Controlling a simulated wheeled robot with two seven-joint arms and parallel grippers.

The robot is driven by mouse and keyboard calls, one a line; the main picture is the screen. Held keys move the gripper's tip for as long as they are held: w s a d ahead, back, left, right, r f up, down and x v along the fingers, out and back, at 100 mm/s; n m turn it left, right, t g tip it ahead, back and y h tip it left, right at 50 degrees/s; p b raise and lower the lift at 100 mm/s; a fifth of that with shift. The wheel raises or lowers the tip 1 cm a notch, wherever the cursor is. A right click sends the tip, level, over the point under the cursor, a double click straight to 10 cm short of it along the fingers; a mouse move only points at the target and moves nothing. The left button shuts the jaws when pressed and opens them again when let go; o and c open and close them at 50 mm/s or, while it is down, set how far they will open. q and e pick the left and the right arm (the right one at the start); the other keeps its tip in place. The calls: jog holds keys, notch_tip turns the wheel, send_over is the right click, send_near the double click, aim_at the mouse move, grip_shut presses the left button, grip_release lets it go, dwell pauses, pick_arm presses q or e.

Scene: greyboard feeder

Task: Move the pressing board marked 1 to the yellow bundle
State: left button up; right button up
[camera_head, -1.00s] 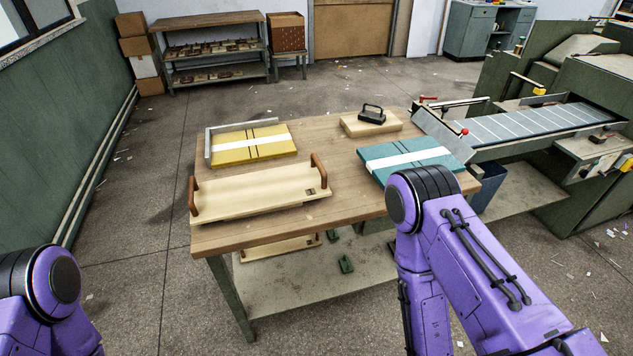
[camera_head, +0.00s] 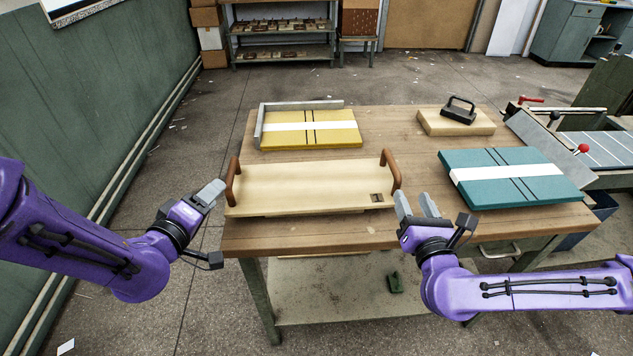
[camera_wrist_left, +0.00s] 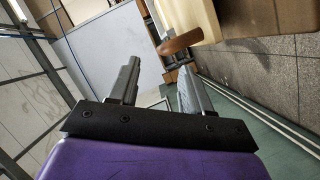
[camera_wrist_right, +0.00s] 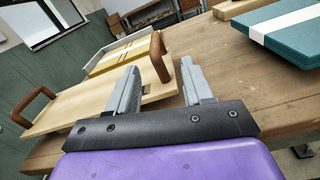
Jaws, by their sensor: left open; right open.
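The pressing board (camera_head: 310,188) is a pale wooden board with a brown upright handle at each end, lying at the table's front left. A small dark mark sits near its right end, too small to read. The yellow bundle (camera_head: 330,137), with a white band and dark straps, lies just behind the board. My left gripper (camera_head: 213,192) is open and empty beside the left handle (camera_head: 233,182). My right gripper (camera_head: 417,205) is open and empty just right of the right handle (camera_head: 390,170). In the right wrist view the board (camera_wrist_right: 85,106) and right handle (camera_wrist_right: 159,57) lie beyond the fingers.
A metal corner fence (camera_head: 300,105) edges the yellow bundle at its back and left. A teal bundle (camera_head: 510,190) lies at right. A pale block (camera_head: 440,122) with a black-handled tool (camera_head: 459,110) stands behind it. The feeder machine (camera_head: 600,145) adjoins the table's right side.

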aim_at(230, 172)
jog(key=shift+w+a, duration=0.25)
jog(key=shift+a, duration=0.1)
pick_arm(q)
jog(key=x, duration=1)
jog(key=shift+w+a+f, duration=0.15)
jog(key=shift+a+f, duration=0.05)
jog(key=shift+a, duration=0.15)
pick_arm(e)
jog(key=w, duration=1)
jog(key=shift+w+a, duration=0.15)
jog(key=shift+a, duration=0.1)
pick_arm(q)
grip_shut()
pick_arm(e)
grip_shut()
pick_arm(q)
jog(key=shift+r, duration=0.15)
pick_arm(e)
jog(key=shift+r, duration=0.1)
